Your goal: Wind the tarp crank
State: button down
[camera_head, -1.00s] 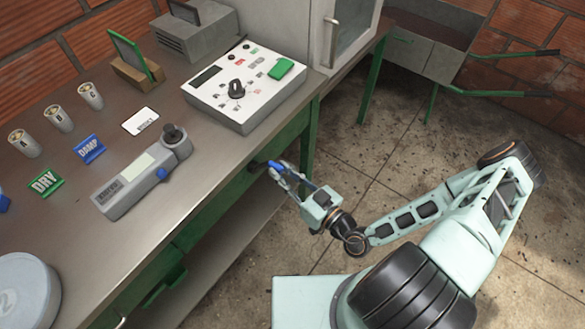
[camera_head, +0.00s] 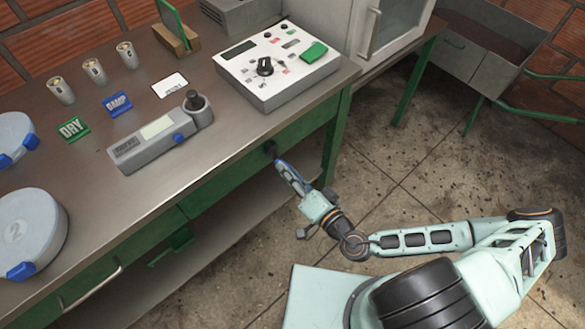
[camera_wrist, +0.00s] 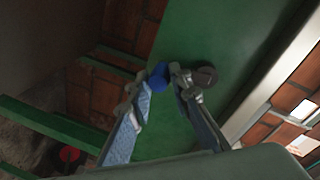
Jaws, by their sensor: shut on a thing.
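My gripper (camera_head: 279,164) is at the front edge of the green-framed bench, its fingers pointing at the apron. In the wrist view, my gripper (camera_wrist: 160,86) has its fingertips at a round blue knob (camera_wrist: 158,75), which I take to be the crank's handle. A dark round part (camera_wrist: 207,75), perhaps the crank's hub, sits just right of the right finger against the green panel. In the head view a dark part (camera_head: 269,147) shows on the apron above the fingertips. The fingers hide most of the crank, and I see no tarp.
The steel bench (camera_head: 80,185) carries a white control box (camera_head: 285,70), a grey meter (camera_head: 160,135), round tins (camera_head: 28,235) and small signs. A drawer handle (camera_head: 92,288) sticks out at lower left. A barrow (camera_head: 480,50) stands at upper right. The floor right of the bench is open.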

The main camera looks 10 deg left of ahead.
jog(key=shift+s+a+f+m, duration=0.15)
jog(key=shift+s+a+m, duration=0.25)
jog(key=shift+m, duration=0.3)
jog(key=shift+s+d+g, duration=0.1)
jog(key=shift+g, duration=0.2)
jog(key=c, duration=1.7)
grip_release()
jog(key=shift+c, duration=0.2)
jog(key=shift+r, duration=0.2)
